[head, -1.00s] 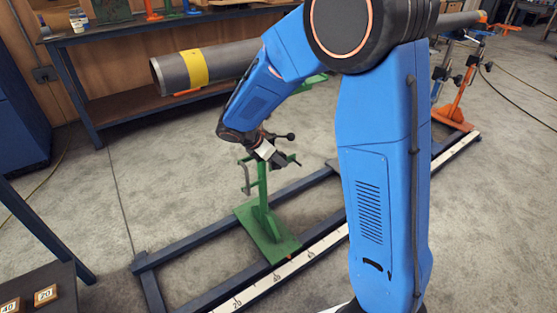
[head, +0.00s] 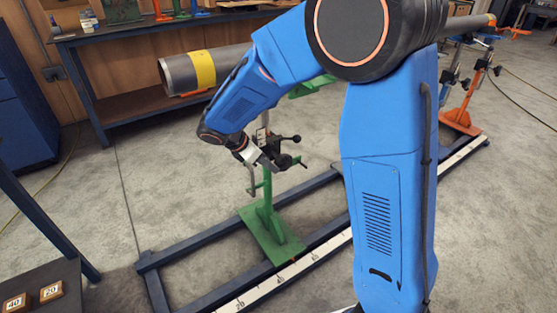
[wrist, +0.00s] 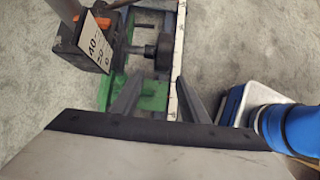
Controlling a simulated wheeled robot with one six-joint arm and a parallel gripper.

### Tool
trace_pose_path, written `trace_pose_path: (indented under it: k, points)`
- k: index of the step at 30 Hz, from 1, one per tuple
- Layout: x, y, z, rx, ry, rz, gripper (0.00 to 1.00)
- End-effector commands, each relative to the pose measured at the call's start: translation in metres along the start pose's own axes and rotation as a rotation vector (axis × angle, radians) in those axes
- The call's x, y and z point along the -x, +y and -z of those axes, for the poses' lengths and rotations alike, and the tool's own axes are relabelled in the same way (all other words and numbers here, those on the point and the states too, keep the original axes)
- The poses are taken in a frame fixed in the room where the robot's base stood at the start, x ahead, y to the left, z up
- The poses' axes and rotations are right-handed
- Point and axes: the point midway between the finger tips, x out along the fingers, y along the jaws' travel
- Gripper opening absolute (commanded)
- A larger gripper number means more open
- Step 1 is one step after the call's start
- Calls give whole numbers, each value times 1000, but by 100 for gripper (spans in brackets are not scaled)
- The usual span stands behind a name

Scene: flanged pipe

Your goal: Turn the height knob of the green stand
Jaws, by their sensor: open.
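The green stand (head: 268,236) stands on the blue rail frame in the head view, its upper part partly hidden behind my gripper (head: 273,163). The wrist view shows its green base (wrist: 152,90), a dark clamp block with a number plate (wrist: 95,45), and a black knob (wrist: 164,52) on a short shaft to the right of the block. My gripper (wrist: 157,83) is open and empty, its two fingers pointing at the knob. The knob appears just beyond the fingertips, nearer the right finger's line; it is not gripped. Whether it is the height knob cannot be read.
A grey pipe with a yellow band (head: 205,68) runs behind my arm. An orange stand (head: 462,115) is at the right of the blue rail frame (head: 195,246). A workbench (head: 120,38) is behind. A dark table with number blocks (head: 50,291) is at lower left. Floor is clear at left.

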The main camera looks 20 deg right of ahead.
Motion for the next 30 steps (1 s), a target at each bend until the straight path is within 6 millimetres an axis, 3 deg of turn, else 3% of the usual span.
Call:
trace_pose_path:
  k: [10,24,28,30]
  points:
    - [34,0,46,2,-1,-1,41]
    - [42,0,56,0,0,0,41]
    - [42,-2,53,-10,4,1,69]
    - [43,-6,47,-35,13,4,72]
